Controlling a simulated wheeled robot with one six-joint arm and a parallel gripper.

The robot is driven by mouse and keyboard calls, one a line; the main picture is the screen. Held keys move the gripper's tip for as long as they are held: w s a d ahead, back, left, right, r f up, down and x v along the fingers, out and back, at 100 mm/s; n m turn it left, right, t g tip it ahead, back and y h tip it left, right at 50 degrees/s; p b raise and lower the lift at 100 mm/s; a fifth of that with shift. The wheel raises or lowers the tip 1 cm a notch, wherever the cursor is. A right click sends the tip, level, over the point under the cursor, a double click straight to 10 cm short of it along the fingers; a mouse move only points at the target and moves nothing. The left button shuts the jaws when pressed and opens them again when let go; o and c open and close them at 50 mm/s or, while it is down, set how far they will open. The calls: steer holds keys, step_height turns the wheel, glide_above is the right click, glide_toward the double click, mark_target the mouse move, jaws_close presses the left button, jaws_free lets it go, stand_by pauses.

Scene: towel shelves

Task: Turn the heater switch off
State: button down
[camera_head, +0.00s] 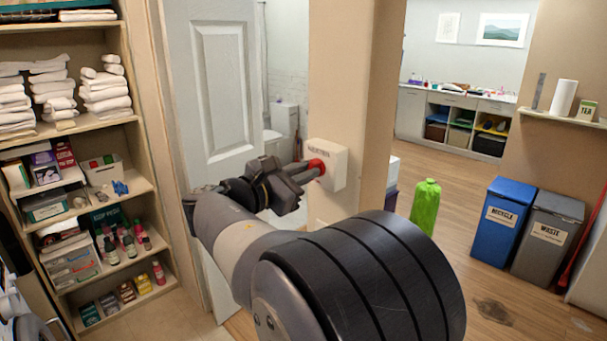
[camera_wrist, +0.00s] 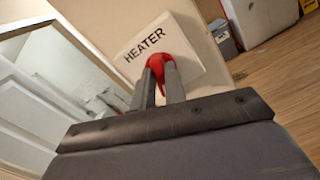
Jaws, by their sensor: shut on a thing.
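The heater switch is a white box (camera_head: 337,161) with a red knob (camera_head: 315,165), mounted on the beige wall post. In the wrist view the white box (camera_wrist: 185,40) reads "HEATER" and the red knob (camera_wrist: 158,47) juts out below the lettering. My gripper (camera_head: 306,172) reaches the knob from the left in the head view. In the wrist view my gripper's two dark fingers (camera_wrist: 160,75) are close together on the red knob. The fingers hide part of the knob, and I cannot tell its setting.
Towel shelves (camera_head: 136,118) stand at the left, next to a white door (camera_head: 215,80). A green bag (camera_head: 425,205), a blue recycle bin (camera_head: 502,222) and a grey waste bin (camera_head: 548,237) stand on the wooden floor at the right. Floor between post and bins is mostly clear.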

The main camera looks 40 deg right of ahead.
steer(key=shift+s+f+m+b, duration=0.1)
steer(key=shift+f+m+b, duration=0.05)
steer(key=shift+m+b, duration=3.45)
steer(key=shift+f+m+b, duration=0.1)
steer(key=shift+m+b, duration=3.2)
steer(key=shift+b, duration=0.45)
steer(key=c, duration=1.4)
jaws_free()
steer(key=shift+r, duration=0.1)
steer(key=shift+c, duration=0.2)
steer(key=a, duration=1)
steer(key=shift+s+a+b, duration=0.4)
steer(key=shift+s+b, duration=0.05)
steer(key=shift+d, duration=0.1)
